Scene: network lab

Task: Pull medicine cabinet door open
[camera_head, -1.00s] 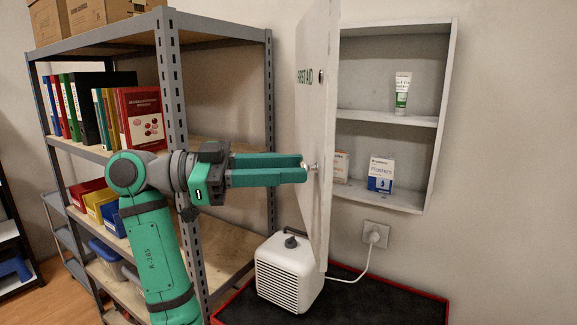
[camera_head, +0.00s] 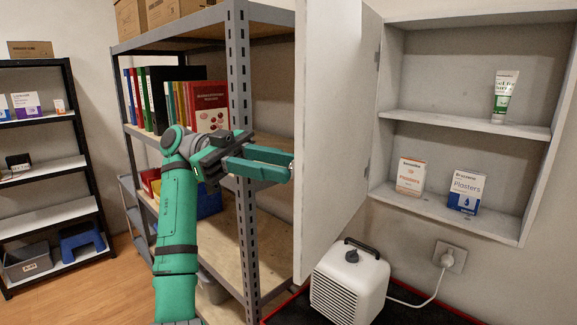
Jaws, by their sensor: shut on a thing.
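The white medicine cabinet (camera_head: 374,145) is on the wall at the right, with its inside in view. Its door (camera_head: 340,120) stands wide open, swung out to the left; I see its inner face. My gripper (camera_head: 291,164) is at the door's free edge, on the outer side. It is shut on the door handle. The handle and the fingertips' hold on it are hidden behind the door's edge. In the cabinet, a white and green tube (camera_head: 505,97) stands on the shelf. An orange and white box (camera_head: 410,176) and a blue and white plasters box (camera_head: 466,190) stand below.
A grey metal shelf unit (camera_head: 239,150) with books stands close behind my arm. A white heater (camera_head: 350,283) sits below the door on a dark red-edged top (camera_head: 416,312). Its cord runs to a wall socket (camera_head: 449,259). A black shelf unit (camera_head: 78,200) stands at the far left.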

